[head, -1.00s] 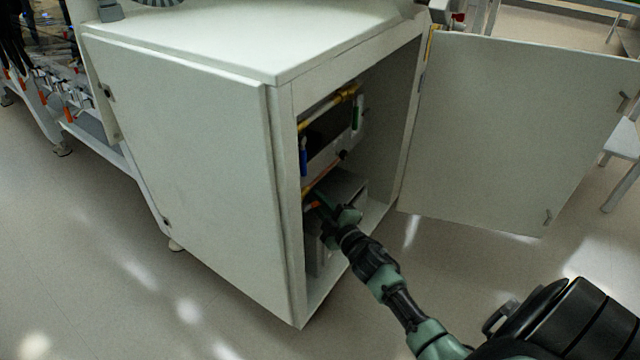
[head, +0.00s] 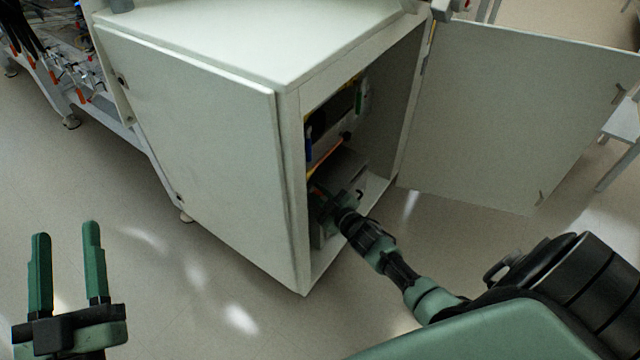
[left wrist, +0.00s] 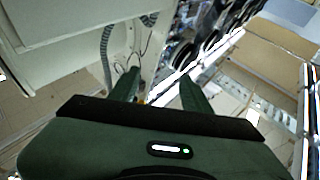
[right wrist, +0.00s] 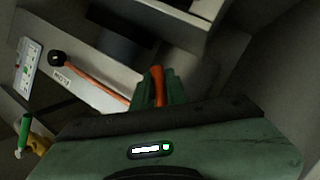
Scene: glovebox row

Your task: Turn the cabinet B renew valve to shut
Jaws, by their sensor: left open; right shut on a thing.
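The cabinet (head: 190,150) stands open at its right-hand opening. My right gripper (head: 320,192) reaches inside it, low down, and its fingers are partly hidden in shadow. In the right wrist view my right gripper (right wrist: 160,92) is shut on an orange valve handle (right wrist: 157,76), which stands up between the fingertips. The valve body is hidden behind the gripper. An orange line (right wrist: 92,83) runs from a black knob to the gripper, beside a small label (right wrist: 62,77) too small to read. My left gripper (head: 68,265) is open and empty, over the floor left of the cabinet.
The open cabinet door (head: 510,115) stands to the right. A blue handle (head: 308,142) and a green handle (head: 361,95) are higher inside the cabinet. A green handle also shows in the right wrist view (right wrist: 24,130). The floor in front is clear.

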